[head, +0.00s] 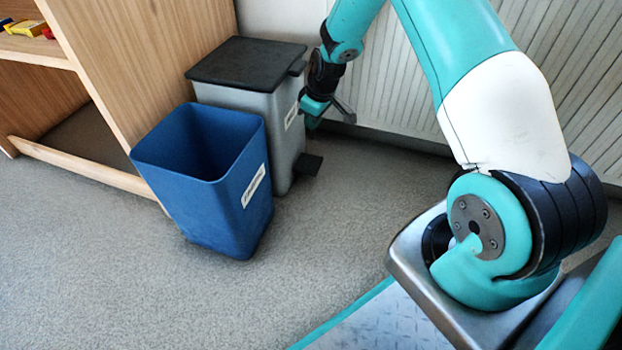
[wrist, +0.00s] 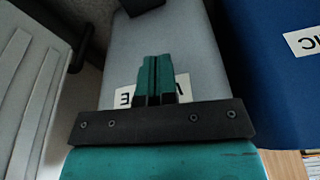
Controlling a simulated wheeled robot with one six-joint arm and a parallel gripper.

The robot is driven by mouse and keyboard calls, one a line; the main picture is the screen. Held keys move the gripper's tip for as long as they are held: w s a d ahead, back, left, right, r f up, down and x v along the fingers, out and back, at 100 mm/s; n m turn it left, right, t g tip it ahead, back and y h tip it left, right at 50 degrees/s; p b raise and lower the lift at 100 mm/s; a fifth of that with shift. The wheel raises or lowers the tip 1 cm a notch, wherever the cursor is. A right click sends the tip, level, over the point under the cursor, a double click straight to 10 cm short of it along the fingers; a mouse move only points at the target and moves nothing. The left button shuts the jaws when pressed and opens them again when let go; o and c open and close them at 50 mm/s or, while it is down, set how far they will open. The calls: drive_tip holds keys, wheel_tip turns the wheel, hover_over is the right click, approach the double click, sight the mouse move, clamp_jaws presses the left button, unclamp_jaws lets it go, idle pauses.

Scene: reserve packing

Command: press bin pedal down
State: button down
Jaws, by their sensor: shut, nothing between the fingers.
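The grey bin (head: 235,100) stands upright with its black lid (head: 246,63) shut. Its black pedal (head: 308,164) sticks out at the foot of its front, near the floor. My gripper (head: 312,124) is in front of the bin's label, above the pedal and apart from it. In the wrist view my gripper (wrist: 156,58) is shut and empty, over the grey bin's face (wrist: 195,50), and partly hides the white label (wrist: 125,97). A dark piece at the top edge there looks like the pedal (wrist: 142,5).
An open blue bin (head: 215,190) with a white label stands close in front and left of the grey bin. A wooden shelf (head: 135,60) is at the left. A ribbed radiator (head: 400,90) is behind my arm. The floor (head: 330,230) right of the bins is clear.

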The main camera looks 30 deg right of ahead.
drive_tip(key=n, duration=0.2)
approach(312, 164)
drive_tip(key=shift+d+f+y, duration=0.1)
drive_tip(key=shift+d+y, duration=0.2)
drive_tip(key=shift+f, duration=0.1)
drive_tip(key=b+x, duration=0.6)
drive_tip(key=shift+w+a+f, duration=0.1)
drive_tip(key=shift+w+f, duration=0.05)
drive_tip(key=shift+f, duration=0.2)
